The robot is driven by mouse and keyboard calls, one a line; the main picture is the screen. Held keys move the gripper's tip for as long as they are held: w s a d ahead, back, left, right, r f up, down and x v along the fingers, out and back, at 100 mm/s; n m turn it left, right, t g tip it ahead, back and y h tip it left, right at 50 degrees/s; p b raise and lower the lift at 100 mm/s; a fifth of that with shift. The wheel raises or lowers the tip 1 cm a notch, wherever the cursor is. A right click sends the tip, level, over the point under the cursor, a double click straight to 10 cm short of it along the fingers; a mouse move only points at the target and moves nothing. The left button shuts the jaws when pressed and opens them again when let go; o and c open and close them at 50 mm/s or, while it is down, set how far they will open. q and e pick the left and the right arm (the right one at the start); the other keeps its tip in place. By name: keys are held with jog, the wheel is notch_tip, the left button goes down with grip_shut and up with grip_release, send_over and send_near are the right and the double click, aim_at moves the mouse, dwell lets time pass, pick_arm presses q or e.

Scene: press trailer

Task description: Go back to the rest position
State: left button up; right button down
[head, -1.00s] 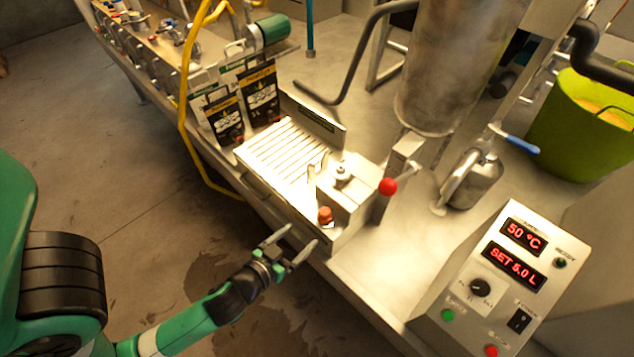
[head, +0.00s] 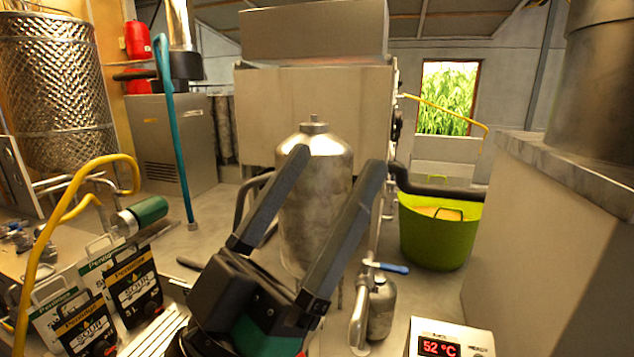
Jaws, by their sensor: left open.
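My left gripper (head: 337,165) fills the lower middle of the head view, close to the camera. Its two long dark fingers point up and stand wide apart, with nothing between them. Behind the fingers stands a steel tank (head: 318,200) with a domed top, partly hidden by them. The gripper's dark and green body hides much of the bench below. My right gripper is out of view.
Black and white bags (head: 135,288) and a slatted tray (head: 165,335) are at lower left. A yellow hose (head: 40,245) runs at the left edge. A green tub (head: 440,235) and a control box (head: 470,335) reading 52 °C are at right.

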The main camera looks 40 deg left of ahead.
pick_arm(q)
jog(key=shift+s+d+r+m+h, duration=0.3)
jog(key=shift+s+r+h, duration=0.2)
jog(key=shift+r, duration=0.2)
notch_tip(320, 180, up, 31)
jog(key=p, duration=3.1)
jog(key=shift+w+r, duration=0.1)
